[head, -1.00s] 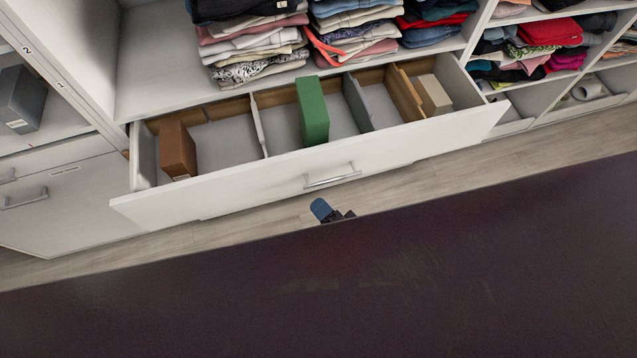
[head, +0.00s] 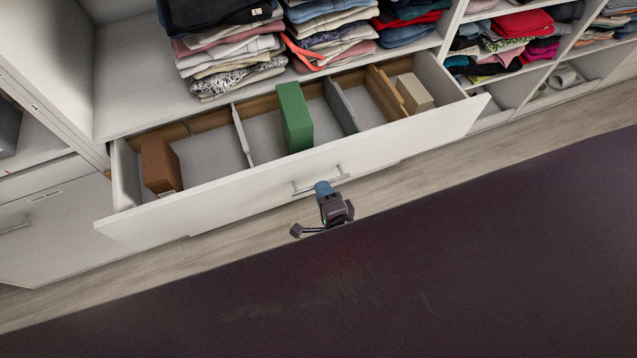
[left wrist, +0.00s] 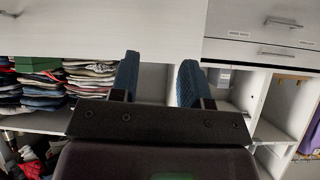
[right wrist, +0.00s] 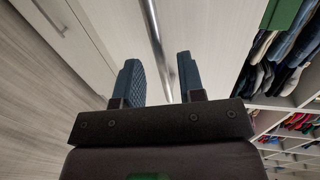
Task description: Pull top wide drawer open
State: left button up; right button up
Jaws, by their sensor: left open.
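The top wide drawer (head: 225,200) stands pulled out below the clothes shelf in the head view, with its inside showing. Its metal bar handle (head: 302,190) is on the middle of the front. My right gripper (head: 323,188) is at the handle, covering part of it. In the right wrist view, the fingers of my right gripper (right wrist: 160,80) are apart, with the bar handle (right wrist: 158,40) running between them; contact cannot be told. In the left wrist view, my left gripper (left wrist: 158,82) is open and empty, facing shelving and drawers at a distance.
The drawer holds a brown box (head: 160,165), a green box (head: 295,117) and a beige box (head: 413,93) between dividers. Folded clothes (head: 230,60) are stacked above. Cubbies with clothes (head: 520,25) stand at the right. A strip of floor (head: 420,170) is clear before the drawer.

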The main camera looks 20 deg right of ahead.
jog(key=shift+x, duration=1.6)
grip_shut()
